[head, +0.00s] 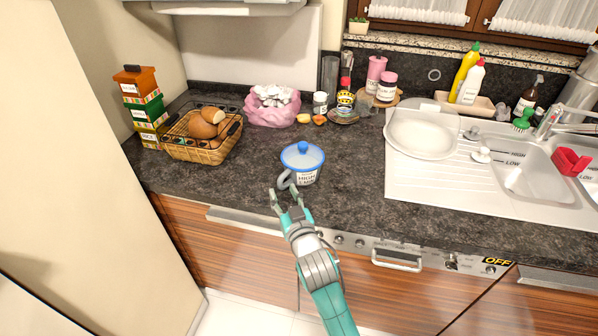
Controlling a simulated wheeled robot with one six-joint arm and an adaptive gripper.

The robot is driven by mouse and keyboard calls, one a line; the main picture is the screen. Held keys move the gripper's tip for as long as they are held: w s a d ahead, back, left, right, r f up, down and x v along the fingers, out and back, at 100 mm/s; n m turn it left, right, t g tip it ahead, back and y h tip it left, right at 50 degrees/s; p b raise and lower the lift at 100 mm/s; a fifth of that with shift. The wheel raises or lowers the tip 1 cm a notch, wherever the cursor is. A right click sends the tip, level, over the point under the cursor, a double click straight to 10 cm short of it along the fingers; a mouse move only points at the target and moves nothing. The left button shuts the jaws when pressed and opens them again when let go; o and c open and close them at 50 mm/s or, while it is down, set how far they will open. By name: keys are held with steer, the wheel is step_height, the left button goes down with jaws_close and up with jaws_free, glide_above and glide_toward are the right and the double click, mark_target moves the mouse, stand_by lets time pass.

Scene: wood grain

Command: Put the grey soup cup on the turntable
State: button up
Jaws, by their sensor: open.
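The soup cup (306,176) stands upright on the dark counter near its front edge. It has a pale body with dark lettering, a blue-rimmed lid with a blue knob, and a grey handle toward the lower left. My gripper (287,193) is open just in front of the handle. Its fingertips are close to the handle, but I cannot tell whether they touch it. A round wooden board, which looks like the turntable (394,102), is at the back of the counter. A pink canister (376,70) and a pink-lidded jar (387,88) stand on it.
A wire bread basket (207,148) and stacked boxes (143,105) stand at the left. A pink bag (272,105), small jars (320,103) and a small dish (344,116) line the back. A white plate (422,137) lies by the sink (535,180). Counter right of the cup is clear.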

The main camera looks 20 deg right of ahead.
steer(key=shift+w+d, duration=0.1)
steer(key=shift+w, duration=1.3)
steer(key=shift+c, duration=0.3)
jaws_close()
